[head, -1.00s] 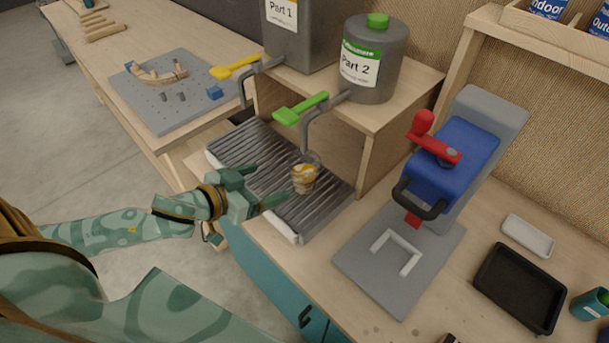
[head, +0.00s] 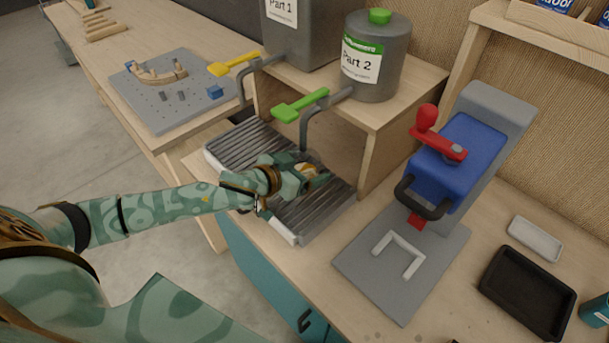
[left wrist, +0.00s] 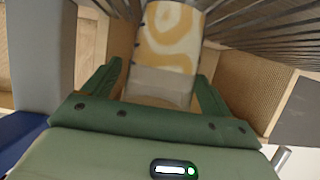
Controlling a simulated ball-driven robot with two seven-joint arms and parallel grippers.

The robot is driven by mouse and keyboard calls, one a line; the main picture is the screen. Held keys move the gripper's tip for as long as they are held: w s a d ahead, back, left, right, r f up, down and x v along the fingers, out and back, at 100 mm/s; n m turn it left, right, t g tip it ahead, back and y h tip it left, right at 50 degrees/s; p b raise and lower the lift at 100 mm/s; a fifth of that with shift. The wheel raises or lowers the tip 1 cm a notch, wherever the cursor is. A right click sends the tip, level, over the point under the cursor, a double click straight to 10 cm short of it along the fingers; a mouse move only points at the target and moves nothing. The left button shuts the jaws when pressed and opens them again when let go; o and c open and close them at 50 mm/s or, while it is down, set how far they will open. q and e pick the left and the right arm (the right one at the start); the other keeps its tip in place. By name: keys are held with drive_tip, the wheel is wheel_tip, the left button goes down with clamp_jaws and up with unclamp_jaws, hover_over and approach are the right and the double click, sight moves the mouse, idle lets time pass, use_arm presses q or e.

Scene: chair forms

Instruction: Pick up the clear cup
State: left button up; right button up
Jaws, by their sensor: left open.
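The clear cup (head: 306,169) stands on the ribbed metal drip tray (head: 233,150) below the Part 2 spout, partly hidden by my left gripper in the head view. It holds amber and whitish contents. My left gripper (head: 312,178) is open at the cup, with a finger on either side of it. In the left wrist view the cup (left wrist: 165,55) sits between the two open green fingers (left wrist: 158,85); I cannot tell whether they touch it. My right gripper is not in view.
The spout with the green lever (head: 300,105) hangs just above the cup, below the Part 2 container (head: 372,85). A wooden stand (head: 400,115) is behind. A blue press with a red handle (head: 455,160) stands to the right.

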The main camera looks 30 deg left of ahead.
use_arm(q)
drive_tip(key=shift+s, duration=0.1)
drive_tip(key=c, duration=0.9)
drive_tip(key=shift+o, duration=0.3)
drive_tip(key=shift+r, duration=0.15)
drive_tip(key=shift+r, duration=0.2)
wheel_tip(320, 180, up, 4)
drive_tip(key=shift+f+p, duration=0.2)
drive_tip(key=shift+p, duration=0.6)
drive_tip(key=s+a, duration=0.3)
drive_tip(key=s, duration=0.5)
drive_tip(key=s+a, duration=0.3)
drive_tip(key=s, duration=0.6)
drive_tip(key=shift+f+p, duration=0.25)
drive_tip(key=shift+p, duration=0.1)
